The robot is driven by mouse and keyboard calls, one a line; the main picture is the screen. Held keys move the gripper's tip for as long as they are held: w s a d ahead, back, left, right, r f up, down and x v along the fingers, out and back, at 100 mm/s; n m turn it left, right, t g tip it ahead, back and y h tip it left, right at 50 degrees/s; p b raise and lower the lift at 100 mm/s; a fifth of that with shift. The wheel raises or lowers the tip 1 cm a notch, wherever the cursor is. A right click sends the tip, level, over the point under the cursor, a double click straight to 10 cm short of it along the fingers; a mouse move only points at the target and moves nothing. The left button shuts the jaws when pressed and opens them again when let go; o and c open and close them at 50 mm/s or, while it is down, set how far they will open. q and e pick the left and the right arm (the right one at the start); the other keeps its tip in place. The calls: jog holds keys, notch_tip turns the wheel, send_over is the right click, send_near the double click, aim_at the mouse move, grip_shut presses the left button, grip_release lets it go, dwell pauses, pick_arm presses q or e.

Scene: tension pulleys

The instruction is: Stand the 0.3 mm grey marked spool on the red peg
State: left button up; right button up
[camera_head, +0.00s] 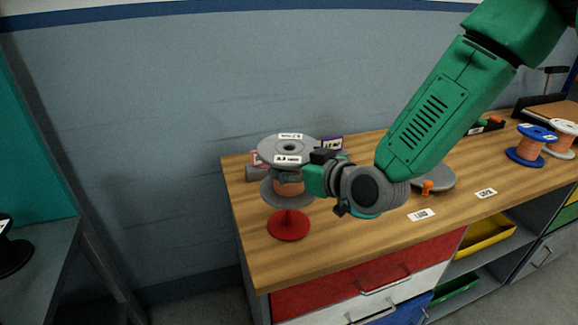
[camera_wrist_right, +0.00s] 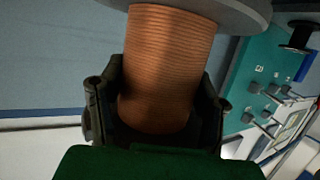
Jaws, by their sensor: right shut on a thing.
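The grey marked spool (camera_head: 268,149) has copper winding and a white label on its top flange that seems to read 0.3 mm. It is upright over the red peg (camera_head: 289,227), whose round base stands on the wooden bench. The red stem meets the underside of the lower flange; I cannot tell how far it goes inside. My right gripper (camera_head: 301,180) is shut on the spool's winding from the right side. In the right wrist view its fingers lie on both sides of the copper winding (camera_wrist_right: 168,60). My left gripper is not in view.
On the wooden bench (camera_head: 350,235), a grey disc (camera_head: 437,178) with an orange part lies right of my gripper. A blue spool (camera_head: 526,154) and a white one (camera_head: 562,140) stand far right. Small signs stand behind the held spool. A black spool (camera_head: 12,256) is at far left.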

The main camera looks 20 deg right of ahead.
aim_at(299, 194)
jog(key=shift+f, duration=0.2)
jog(key=shift+a+f+b, duration=0.1)
jog(key=shift+f+b, duration=0.9)
jog(key=shift+f, duration=0.25)
jog(key=shift+f, duration=0.1)
dwell(0.6)
jog(key=shift+f+b, duration=0.9)
jog(key=shift+f, duration=0.5)
jog(key=shift+f, duration=0.25)
jog(key=shift+f+b, duration=0.9)
jog(key=shift+f, duration=0.35)
jog(key=shift+f, duration=0.15)
dwell(0.7)
jog(key=shift+f+b, duration=0.35)
jog(key=shift+f, duration=0.2)
